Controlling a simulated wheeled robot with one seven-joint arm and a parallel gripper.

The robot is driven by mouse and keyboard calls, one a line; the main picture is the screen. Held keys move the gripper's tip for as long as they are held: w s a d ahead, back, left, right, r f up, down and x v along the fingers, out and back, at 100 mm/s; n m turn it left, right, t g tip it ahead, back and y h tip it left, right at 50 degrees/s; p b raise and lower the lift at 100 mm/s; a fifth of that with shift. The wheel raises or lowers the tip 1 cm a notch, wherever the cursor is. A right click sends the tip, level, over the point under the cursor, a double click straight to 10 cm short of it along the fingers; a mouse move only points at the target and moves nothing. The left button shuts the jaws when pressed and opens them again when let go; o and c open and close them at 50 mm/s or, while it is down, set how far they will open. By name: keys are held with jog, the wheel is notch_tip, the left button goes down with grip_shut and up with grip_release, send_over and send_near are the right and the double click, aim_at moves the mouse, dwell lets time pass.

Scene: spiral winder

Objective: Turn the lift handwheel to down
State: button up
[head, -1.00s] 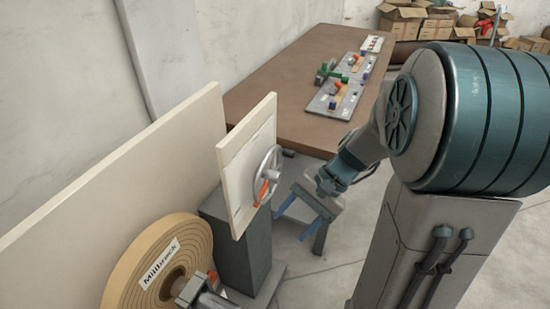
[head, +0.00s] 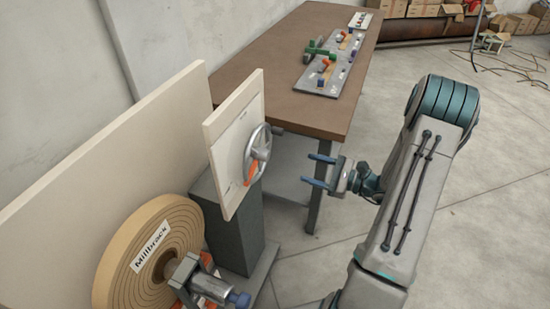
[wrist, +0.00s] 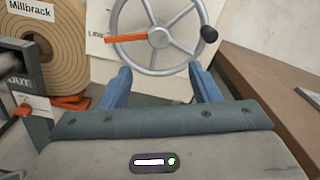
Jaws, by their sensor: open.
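The lift handwheel (head: 258,150) is a grey spoked wheel on the face of an upright cream panel (head: 237,185). An orange pointer (head: 251,174) reaches from its hub toward the lower left in the head view. In the wrist view the wheel (wrist: 187,62) fills the upper middle, its orange pointer (wrist: 126,38) points left, and a black knob (wrist: 209,34) sits on its right rim. My gripper (head: 319,171) is open and empty, to the right of the wheel and apart from it. In the wrist view its blue fingers (wrist: 162,82) point toward the wheel's lower part.
A roll labelled Millbrack (head: 110,262) stands at the lower left beside a large cream board (head: 100,150). A brown table (head: 285,50) with small parts on grey plates is behind the panel. A dark pedestal (head: 236,232) supports the panel. The floor at right is open.

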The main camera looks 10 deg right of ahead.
aim_at(269, 157)
jog(key=p+x, duration=0.1)
jog(key=x, duration=1.1)
jog(key=shift+a, duration=0.15)
grip_shut()
